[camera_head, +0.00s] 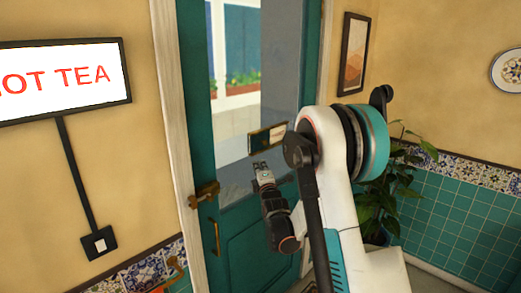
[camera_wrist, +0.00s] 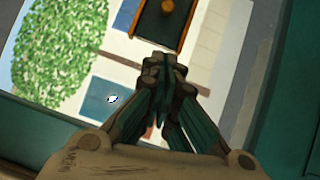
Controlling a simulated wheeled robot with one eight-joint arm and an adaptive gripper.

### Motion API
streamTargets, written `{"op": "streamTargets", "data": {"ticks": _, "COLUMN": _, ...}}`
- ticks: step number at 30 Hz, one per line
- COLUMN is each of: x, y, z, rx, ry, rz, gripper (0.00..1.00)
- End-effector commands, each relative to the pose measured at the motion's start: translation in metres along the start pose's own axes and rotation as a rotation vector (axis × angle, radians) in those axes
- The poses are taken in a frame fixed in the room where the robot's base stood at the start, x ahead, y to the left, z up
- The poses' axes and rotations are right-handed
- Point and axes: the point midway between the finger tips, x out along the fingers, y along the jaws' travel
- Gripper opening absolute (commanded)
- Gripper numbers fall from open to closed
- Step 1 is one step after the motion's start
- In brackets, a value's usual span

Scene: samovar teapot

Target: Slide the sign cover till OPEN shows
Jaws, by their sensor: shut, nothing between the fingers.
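The small wood-framed sign (camera_head: 268,139) hangs on the glass of the teal door in the head view. A dark cover (camera_head: 259,142) fills its left part and a pale panel shows at its right; any lettering is too small to read. In the wrist view the dark cover (camera_wrist: 158,27) is at the top edge, with an orange-brown knob (camera_wrist: 168,6) on it, partly cut off by the frame. My gripper (camera_head: 260,167) is shut and empty, just below the sign in the head view. Its closed fingertips (camera_wrist: 165,62) show below the cover in the wrist view; contact cannot be told.
The teal door (camera_head: 196,120) has a brass latch (camera_head: 204,193) at its left. A lit tea sign (camera_head: 65,80) and a switch (camera_head: 99,242) are on the left wall. A potted plant (camera_head: 385,195) stands at the right behind my arm.

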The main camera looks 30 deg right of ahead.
Motion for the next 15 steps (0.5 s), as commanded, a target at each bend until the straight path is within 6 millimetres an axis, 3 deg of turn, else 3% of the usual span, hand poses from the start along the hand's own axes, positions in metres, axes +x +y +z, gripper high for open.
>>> {"op": "streamTargets", "data": {"ticks": 5, "x": 0.013, "y": 0.000, "z": 0.000, "rx": 0.000, "ry": 0.000, "rz": 0.000, "gripper": 0.00}}
{"op": "streamTargets", "data": {"ticks": 15, "x": 0.076, "y": 0.000, "z": 0.000, "rx": 0.001, "ry": 0.000, "rz": 0.000, "gripper": 0.00}}
